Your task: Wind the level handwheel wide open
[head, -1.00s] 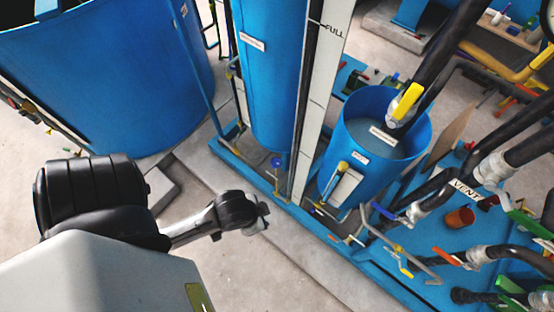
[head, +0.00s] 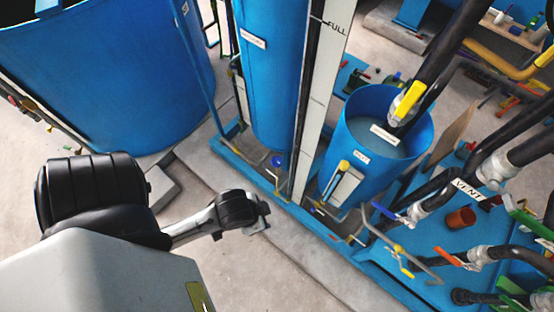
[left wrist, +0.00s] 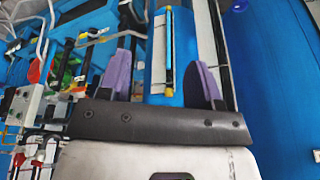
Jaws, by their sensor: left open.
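My left gripper (head: 262,215) hangs over the floor, in front of the blue skid and the tall blue column (head: 268,90). In the left wrist view its two purple fingers (left wrist: 162,62) are apart with nothing held between them. Beyond them is a blue cylinder with an upright sight tube with yellow ends (left wrist: 169,55). A small round blue part (head: 278,161), possibly the level handwheel, sits low on the column in the head view, apart from my gripper. I cannot make out a handwheel for certain in the wrist view. My right gripper is not in view.
A white scale board marked FULL (head: 318,100) stands beside the column. An open blue tank of water (head: 338,190) stands right of it. Black pipes with coloured levers, one labelled VENT (head: 467,190), crowd the right. A large blue vat (head: 110,80) stands left. The front floor is clear.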

